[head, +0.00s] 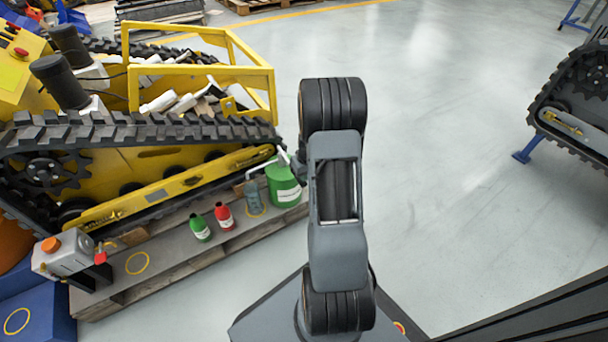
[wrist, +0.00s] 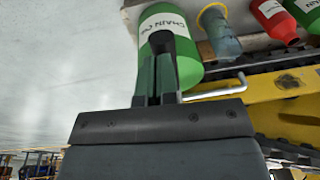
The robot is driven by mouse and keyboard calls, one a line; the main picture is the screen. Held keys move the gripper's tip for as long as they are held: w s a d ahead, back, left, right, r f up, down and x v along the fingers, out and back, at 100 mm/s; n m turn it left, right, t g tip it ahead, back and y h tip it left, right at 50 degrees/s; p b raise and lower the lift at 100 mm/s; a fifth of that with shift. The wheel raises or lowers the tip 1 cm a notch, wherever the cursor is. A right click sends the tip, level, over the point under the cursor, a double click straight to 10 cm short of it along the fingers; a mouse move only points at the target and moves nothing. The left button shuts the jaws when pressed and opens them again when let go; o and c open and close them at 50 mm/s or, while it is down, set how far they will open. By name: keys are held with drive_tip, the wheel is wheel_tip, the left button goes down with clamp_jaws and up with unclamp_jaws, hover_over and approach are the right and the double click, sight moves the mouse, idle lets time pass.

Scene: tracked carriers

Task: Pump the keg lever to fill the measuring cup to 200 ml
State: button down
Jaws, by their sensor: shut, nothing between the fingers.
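The green keg (head: 284,188) stands on the pallet's right end, beside the tracked carrier. In the wrist view the keg (wrist: 187,70) has a white label, partly hidden by my gripper. A pale bent metal pipe (wrist: 215,92) runs beside it; I cannot tell whether this is the spout or the lever. The translucent grey-blue measuring cup (head: 254,198) stands left of the keg and also shows in the wrist view (wrist: 224,42); its fill level is unreadable. My gripper (wrist: 157,65) is shut and empty, its fingers in front of the keg. A dark rounded part at their tips is unclear.
A red bottle (head: 224,216) and a green bottle (head: 200,228) stand on the wooden pallet (head: 185,262). The yellow carrier (head: 150,170) rises behind. Open floor lies to the right.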

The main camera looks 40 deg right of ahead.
drive_tip(key=s+r+p, duration=0.5)
drive_tip(key=s+r, duration=0.1)
drive_tip(key=r, duration=0.5)
drive_tip(key=shift+s+d, duration=0.25)
drive_tip(key=shift+s, duration=0.15)
idle(1.0)
drive_tip(key=a+r+p, duration=0.5)
drive_tip(key=r+p, duration=0.1)
drive_tip(key=r, duration=0.4)
drive_tip(key=a+r+n+p, duration=0.1)
drive_tip(key=a+r+p, duration=0.4)
drive_tip(key=r, duration=0.4)
drive_tip(key=a+r+p, duration=0.4)
drive_tip(key=r+p, duration=0.3)
drive_tip(key=r, duration=0.3)
drive_tip(key=s+a+r+t+p, duration=0.1)
drive_tip(key=s+a+r+p, duration=0.2)
drive_tip(key=a+r+p, duration=0.2)
drive_tip(key=s+a+r+p, duration=0.4)
drive_tip(key=r+p, duration=0.5)
drive_tip(key=r, duration=0.5)
drive_tip(key=shift+s+a+t+h, duration=0.15)
drive_tip(key=shift+a+t+h, duration=0.15)
drive_tip(key=shift+a+t, duration=0.15)
drive_tip(key=shift+d, duration=0.1)
